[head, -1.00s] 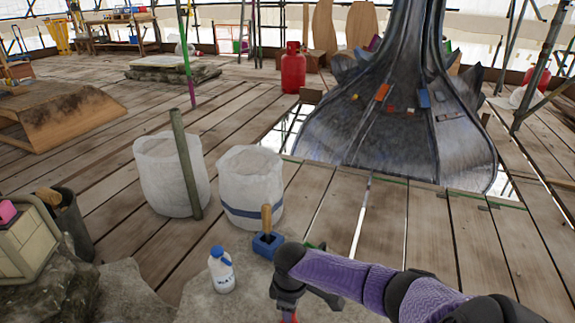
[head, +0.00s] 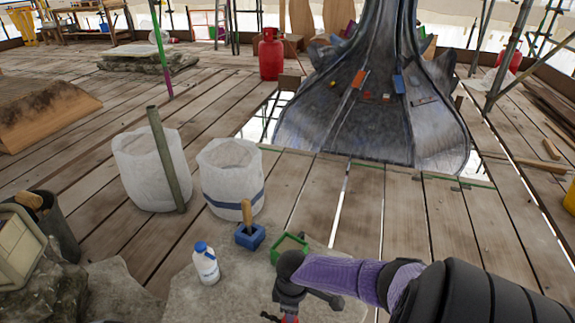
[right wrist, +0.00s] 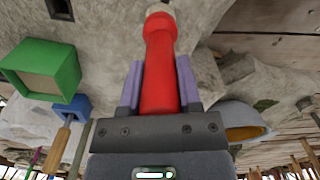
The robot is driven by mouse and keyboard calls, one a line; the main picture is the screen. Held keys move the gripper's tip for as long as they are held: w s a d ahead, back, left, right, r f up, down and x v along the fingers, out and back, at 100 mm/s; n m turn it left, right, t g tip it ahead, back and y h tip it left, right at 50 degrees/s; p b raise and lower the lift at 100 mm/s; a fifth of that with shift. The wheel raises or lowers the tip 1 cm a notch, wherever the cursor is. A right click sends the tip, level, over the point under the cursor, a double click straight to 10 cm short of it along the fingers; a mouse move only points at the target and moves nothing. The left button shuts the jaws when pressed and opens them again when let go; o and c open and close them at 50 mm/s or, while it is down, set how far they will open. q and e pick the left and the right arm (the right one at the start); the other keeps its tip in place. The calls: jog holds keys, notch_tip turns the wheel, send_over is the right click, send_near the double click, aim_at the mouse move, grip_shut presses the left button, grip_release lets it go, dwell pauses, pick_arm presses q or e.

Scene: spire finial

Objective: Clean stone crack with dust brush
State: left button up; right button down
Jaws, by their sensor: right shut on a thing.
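My right gripper (right wrist: 158,85) has purple fingers shut on a red handle (right wrist: 160,62), seen in the right wrist view. A dark square recess (right wrist: 60,9) shows at the top of the right wrist view. I cannot make out a crack. My left gripper is not in view.
On the slab stand a white bottle with blue cap (head: 206,266), a blue holder (head: 250,236) with a wooden-handled tool, and a green open box (head: 289,245). Two white sacks (head: 230,180) stand behind. The large dark spire (head: 375,110) rises from a floor opening.

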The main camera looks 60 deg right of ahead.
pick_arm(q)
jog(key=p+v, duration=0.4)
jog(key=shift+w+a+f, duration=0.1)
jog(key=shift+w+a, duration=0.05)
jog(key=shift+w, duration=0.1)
pick_arm(e)
jog(key=s, duration=0.6)
jog(key=shift+d, duration=0.1)
jog(key=shift+w, duration=0.1)
pick_arm(q)
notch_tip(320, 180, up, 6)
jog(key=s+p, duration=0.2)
jog(key=p, duration=0.4)
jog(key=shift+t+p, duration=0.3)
jog(key=shift+p, duration=0.05)
pick_arm(e)
notch_tip(320, 180, up, 7)
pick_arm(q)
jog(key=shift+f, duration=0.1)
